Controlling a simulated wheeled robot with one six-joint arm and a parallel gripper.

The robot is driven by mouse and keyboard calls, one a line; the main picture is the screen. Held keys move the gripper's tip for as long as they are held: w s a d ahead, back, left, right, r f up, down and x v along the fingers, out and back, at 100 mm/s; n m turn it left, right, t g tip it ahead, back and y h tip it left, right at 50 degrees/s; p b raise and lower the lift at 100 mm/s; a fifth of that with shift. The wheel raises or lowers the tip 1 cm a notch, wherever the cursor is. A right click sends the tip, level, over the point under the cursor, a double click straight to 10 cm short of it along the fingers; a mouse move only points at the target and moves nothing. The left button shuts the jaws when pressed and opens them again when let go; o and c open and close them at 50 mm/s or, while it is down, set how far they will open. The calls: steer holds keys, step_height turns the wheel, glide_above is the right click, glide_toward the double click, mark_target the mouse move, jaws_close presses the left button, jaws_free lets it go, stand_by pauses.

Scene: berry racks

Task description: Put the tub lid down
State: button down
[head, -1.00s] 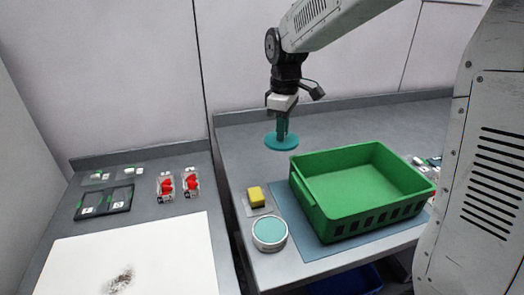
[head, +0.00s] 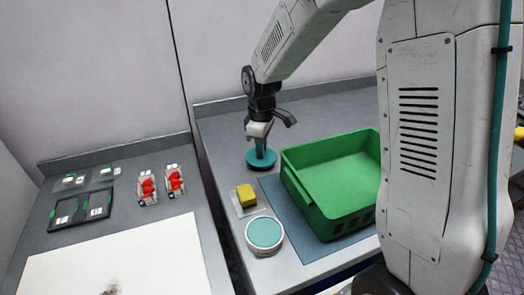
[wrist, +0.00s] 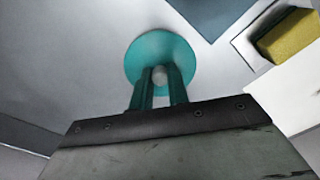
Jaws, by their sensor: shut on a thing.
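The tub lid (head: 259,161) is a round teal disc with a small pale knob. My gripper (head: 261,150) is shut on the knob, with the lid flat below its fingers. In the wrist view, the lid (wrist: 150,48) lies just beyond the two teal fingers of the gripper (wrist: 160,76). The lid is over or on the grey counter, behind and left of the green basket; I cannot tell whether it touches. A round white tub (head: 264,234) with a teal top stands nearer the counter's front.
A green basket (head: 340,195) stands on a blue-grey mat (head: 285,222) to the right. A yellow sponge (head: 246,196) sits on a small tray between lid and tub. Bare counter (head: 222,150) lies left of the lid. Red berry punnets (head: 147,188) are on the left counter.

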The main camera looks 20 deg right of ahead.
steer(key=shift+f, duration=0.6)
steer(key=shift+f, duration=0.15)
steer(key=c, duration=1.4)
jaws_free()
steer(key=shift+o, duration=0.2)
step_height(320, 180, up, 12)
steer(key=s+d+r+m, duration=0.15)
steer(key=s+r, duration=0.25)
steer(key=s, duration=0.4)
steer(key=s+d+r+m, duration=0.1)
steer(key=s+r+m, duration=0.2)
steer(key=s, duration=0.4)
steer(key=s+f+m+t, duration=0.1)
steer(key=s+m, duration=0.4)
steer(key=s, duration=1)
steer(key=shift+d+m, duration=0.35)
steer(key=shift+d, duration=0.1)
steer(key=shift+s+f, duration=0.1)
